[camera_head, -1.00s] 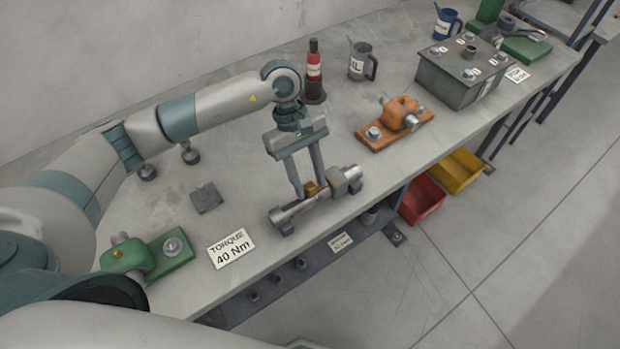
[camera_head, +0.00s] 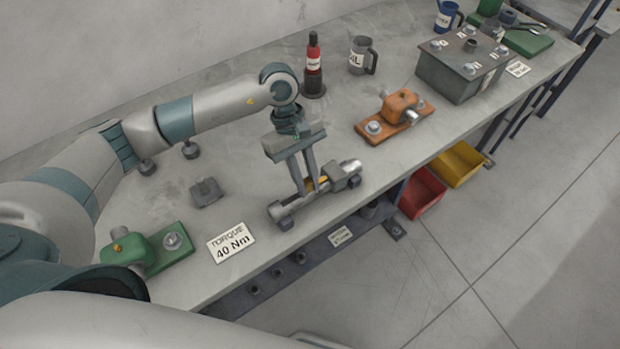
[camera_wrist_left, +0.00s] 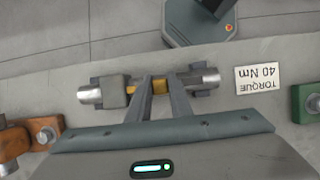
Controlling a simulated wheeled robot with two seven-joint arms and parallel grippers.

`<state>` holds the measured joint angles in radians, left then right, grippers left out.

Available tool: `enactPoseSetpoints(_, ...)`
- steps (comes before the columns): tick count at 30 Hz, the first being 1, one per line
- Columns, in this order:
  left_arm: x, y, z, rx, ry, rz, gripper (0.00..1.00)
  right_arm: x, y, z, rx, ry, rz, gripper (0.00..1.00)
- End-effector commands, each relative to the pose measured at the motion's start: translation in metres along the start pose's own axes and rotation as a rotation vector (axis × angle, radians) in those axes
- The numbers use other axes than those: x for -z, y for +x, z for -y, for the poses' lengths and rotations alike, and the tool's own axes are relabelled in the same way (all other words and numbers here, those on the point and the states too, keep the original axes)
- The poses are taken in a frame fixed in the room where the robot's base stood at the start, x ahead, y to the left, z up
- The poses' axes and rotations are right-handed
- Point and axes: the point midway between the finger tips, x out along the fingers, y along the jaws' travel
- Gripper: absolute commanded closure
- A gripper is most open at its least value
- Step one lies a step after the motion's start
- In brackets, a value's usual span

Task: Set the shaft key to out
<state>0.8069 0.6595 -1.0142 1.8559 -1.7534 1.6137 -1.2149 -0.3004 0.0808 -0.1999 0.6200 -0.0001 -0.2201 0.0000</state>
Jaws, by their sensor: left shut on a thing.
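A metallic shaft (camera_head: 288,207) lies near the front edge of the bench, in dark supports, with a grey block (camera_head: 339,183) around it toward its right end. A small yellow piece (camera_head: 323,182), which looks like the shaft key, sits on the shaft at my left gripper's fingertips. My left gripper (camera_head: 312,189) reaches down from above and is shut on this yellow piece. In the left wrist view the yellow piece (camera_wrist_left: 159,87) shows between the two fingers, with the grey block (camera_wrist_left: 113,93) beside it. The fingers partly hide the key. My right gripper is not in view.
A green fixture (camera_head: 155,252) and a torque card (camera_head: 231,242) lie left of the shaft.

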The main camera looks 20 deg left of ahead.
Motion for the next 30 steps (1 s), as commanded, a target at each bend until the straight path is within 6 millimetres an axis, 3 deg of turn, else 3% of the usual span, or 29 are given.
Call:
enactPoseSetpoints(7, 0.002, 0.002, 0.034, 0.002, -0.001, -0.002, 1.0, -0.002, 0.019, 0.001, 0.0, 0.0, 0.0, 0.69)
enactPoseSetpoints(17, 0.0, 0.0, 0.039, 0.007, 0.0, 0.0, 1.0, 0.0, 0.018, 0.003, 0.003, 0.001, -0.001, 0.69)
enactPoseSetpoints(18, 0.0, 0.0, 0.039, 0.007, 0.0, 0.0, 0.74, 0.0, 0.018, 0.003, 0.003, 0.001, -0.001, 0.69)
enactPoseSetpoints(20, 0.0, 0.0, 0.039, 0.007, -0.001, 0.0, 0.62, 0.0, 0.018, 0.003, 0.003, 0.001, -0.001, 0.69)
enactPoseSetpoints(30, 0.0, -0.001, 0.037, 0.003, 0.0, 0.0, 0.62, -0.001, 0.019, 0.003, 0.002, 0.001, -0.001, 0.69)
